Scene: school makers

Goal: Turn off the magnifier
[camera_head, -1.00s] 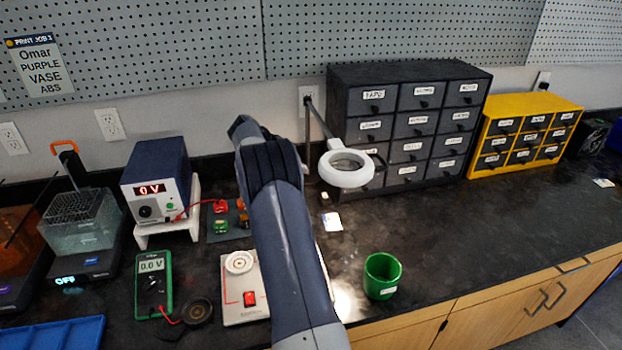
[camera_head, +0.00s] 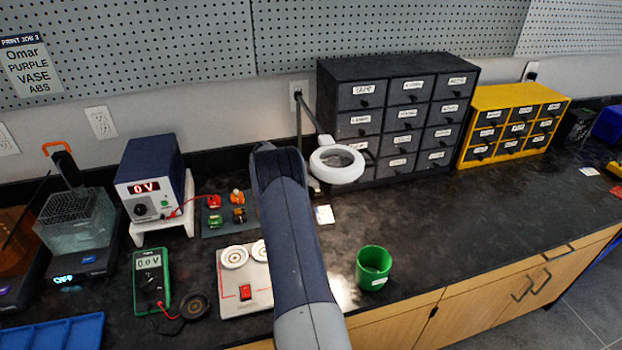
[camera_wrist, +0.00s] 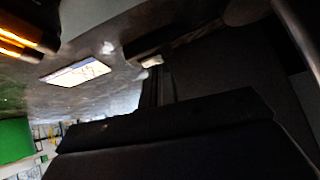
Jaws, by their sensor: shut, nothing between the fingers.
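The magnifier (camera_head: 338,179) is a white ring lamp on a thin jointed arm in the head view. It hangs above the bench in front of the dark drawer cabinet. Its ring is white; I cannot tell whether it is lit, and no switch is clear. My arm stands just left of and in front of it, hiding the lower part of its stand. My gripper (camera_wrist: 165,115) shows as a large dark shape in the wrist view, shut and empty. It is hidden behind my arm in the head view, so its distance from the magnifier is unclear.
A green cup (camera_head: 373,272) stands near the front edge. A small white card (camera_head: 324,215) lies below the magnifier. A dark drawer cabinet (camera_head: 398,118) and a yellow one (camera_head: 515,96) stand behind. The bench's right side is mostly clear.

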